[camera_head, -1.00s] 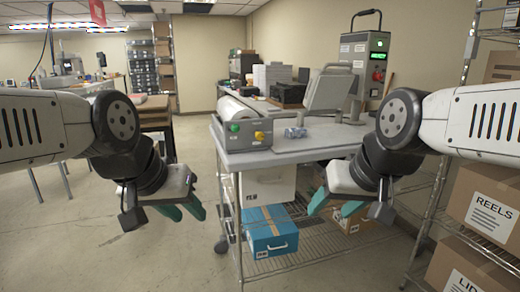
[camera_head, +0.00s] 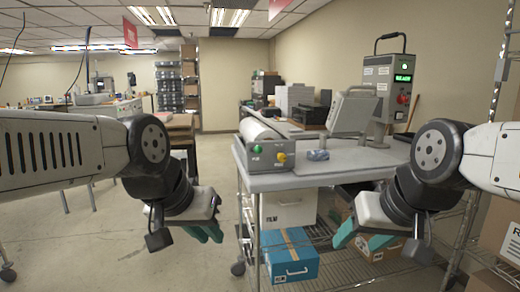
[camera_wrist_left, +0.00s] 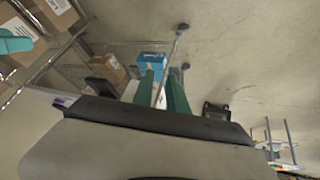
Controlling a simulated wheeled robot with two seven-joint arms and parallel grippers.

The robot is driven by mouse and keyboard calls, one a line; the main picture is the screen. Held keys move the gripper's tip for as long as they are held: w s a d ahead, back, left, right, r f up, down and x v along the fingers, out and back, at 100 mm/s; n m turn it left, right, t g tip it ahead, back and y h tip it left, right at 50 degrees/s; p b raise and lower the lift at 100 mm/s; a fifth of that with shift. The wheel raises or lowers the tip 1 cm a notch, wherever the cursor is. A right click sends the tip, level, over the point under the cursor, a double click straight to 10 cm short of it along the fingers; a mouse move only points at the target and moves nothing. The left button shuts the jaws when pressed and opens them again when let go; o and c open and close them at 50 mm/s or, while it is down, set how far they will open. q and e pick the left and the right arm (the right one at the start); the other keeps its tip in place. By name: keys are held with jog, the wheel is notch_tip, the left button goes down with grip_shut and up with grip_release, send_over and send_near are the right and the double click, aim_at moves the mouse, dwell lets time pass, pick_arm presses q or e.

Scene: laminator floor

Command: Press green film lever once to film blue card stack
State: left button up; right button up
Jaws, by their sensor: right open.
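A grey film unit with a white roll stands on the cart's left front. On its front are a green knob (camera_head: 257,149) and a yellow knob (camera_head: 281,157); I cannot tell a lever shape at this size. A small blue-grey item (camera_head: 318,155) lies on the tabletop just right of the unit; I cannot tell whether it is a card stack. My left gripper (camera_head: 207,235) is open and empty, left of the cart and lower than its top. In the left wrist view its green fingers (camera_wrist_left: 163,88) stand apart. My right gripper (camera_head: 352,243) is open and empty, at the cart's front right, below the tabletop.
The grey cart top (camera_head: 300,180) is mostly bare in front. A tilted grey machine (camera_head: 352,113) and a tall control box (camera_head: 388,85) stand behind. A blue box (camera_head: 290,262) sits on the lower shelf. Wire shelving with cartons stands right. Floor is free at left.

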pick_arm(q)
grip_shut()
dwell(1.4)
